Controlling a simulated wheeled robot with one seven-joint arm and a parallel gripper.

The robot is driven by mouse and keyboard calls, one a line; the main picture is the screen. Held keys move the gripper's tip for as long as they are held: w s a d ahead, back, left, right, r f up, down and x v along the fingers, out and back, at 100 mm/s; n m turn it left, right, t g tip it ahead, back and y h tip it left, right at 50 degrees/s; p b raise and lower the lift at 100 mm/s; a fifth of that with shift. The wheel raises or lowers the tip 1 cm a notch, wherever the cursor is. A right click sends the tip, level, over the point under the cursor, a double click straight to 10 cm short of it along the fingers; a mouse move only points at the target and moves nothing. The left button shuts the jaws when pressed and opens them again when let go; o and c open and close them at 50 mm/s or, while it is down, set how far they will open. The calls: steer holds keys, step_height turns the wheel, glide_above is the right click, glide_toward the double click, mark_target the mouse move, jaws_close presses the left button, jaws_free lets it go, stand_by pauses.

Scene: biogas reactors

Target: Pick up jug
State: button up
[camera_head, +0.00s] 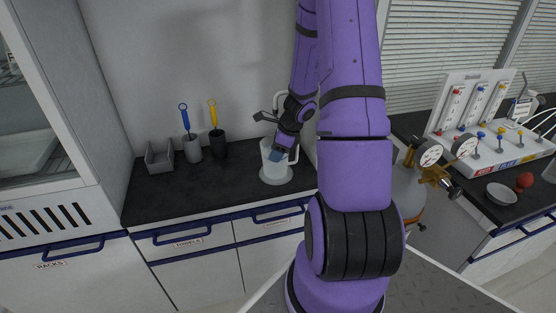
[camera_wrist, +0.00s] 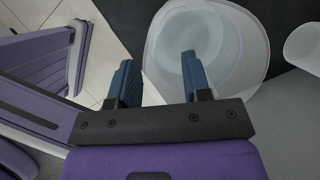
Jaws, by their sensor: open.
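The jug (camera_head: 267,169) is a pale, translucent vessel standing upright on a white round base near the right end of the dark counter. In the wrist view the jug (camera_wrist: 232,70) fills the upper middle, and I look down into its wide round mouth. My gripper (camera_head: 277,154) is at the jug's upper part, partly covering it. In the wrist view my gripper (camera_wrist: 158,68) is open with blue fingers; the right finger overlaps the jug's mouth and the left finger lies outside its rim. Contact cannot be told. My arm hides part of the jug's surroundings.
A grey bin (camera_head: 159,157), a grey holder (camera_head: 193,149) with a blue-handled tool and a black holder (camera_head: 219,146) with a yellow-handled tool stand left on the counter (camera_head: 190,183). A white cylinder (camera_wrist: 304,46) is right of the jug. Gauges (camera_head: 429,154) stand farther right.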

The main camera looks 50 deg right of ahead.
steer(key=shift+w+a+f, duration=0.2)
steer(key=shift+f, duration=0.45)
jaws_close()
stand_by(1.0)
